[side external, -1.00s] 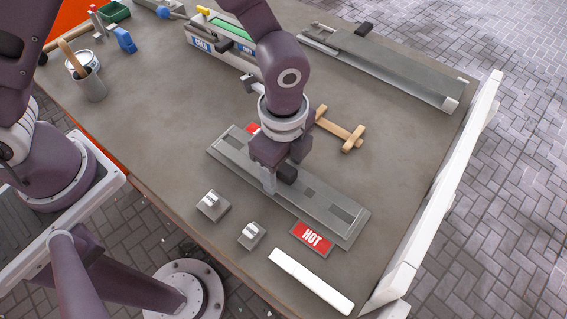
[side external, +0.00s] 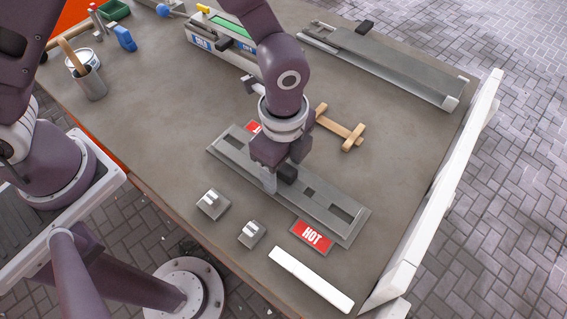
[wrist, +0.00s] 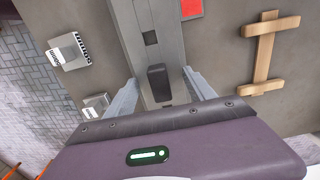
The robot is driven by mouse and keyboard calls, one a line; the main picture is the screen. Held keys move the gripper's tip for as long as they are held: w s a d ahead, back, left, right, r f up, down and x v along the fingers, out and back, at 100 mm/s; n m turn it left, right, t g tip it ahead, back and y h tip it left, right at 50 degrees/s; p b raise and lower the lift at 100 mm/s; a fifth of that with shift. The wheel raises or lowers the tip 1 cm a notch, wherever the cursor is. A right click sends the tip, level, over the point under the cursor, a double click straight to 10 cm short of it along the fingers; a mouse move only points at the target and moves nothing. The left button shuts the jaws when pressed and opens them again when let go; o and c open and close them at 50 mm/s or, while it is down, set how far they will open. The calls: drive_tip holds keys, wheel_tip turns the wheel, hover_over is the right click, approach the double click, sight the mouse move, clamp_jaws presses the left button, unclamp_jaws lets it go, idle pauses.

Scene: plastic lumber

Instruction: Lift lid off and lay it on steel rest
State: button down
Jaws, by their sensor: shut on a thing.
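The lid (side external: 311,191) is a long grey plate lying along the top of a wider grey steel body (side external: 352,237). It has a black knob (side external: 287,173) near its middle, which also shows in the wrist view (wrist: 158,83). My gripper (side external: 280,178) is over the middle of the lid, pointing down. In the wrist view my gripper (wrist: 163,92) has one finger on each side of the lid, shut across its width with the knob between them. The fingertips' contact is partly hidden. Two small steel blocks (side external: 213,204) (side external: 251,235) stand in front; I cannot tell whether they are the steel rest.
Red HOT plates (side external: 312,237) lie at both ends of the body. A wooden piece (side external: 341,128) lies behind. A long steel tray (side external: 390,70) is at the back right. A white bar (side external: 311,281) lies at the front edge. White boards (side external: 440,190) line the right edge.

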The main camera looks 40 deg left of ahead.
drive_tip(key=shift+f, duration=0.15)
drive_tip(key=shift+c, duration=1.2)
unclamp_jaws()
drive_tip(key=shift+o, duration=0.2)
drive_tip(key=shift+o, duration=1)
drive_tip(key=shift+r, duration=3.5)
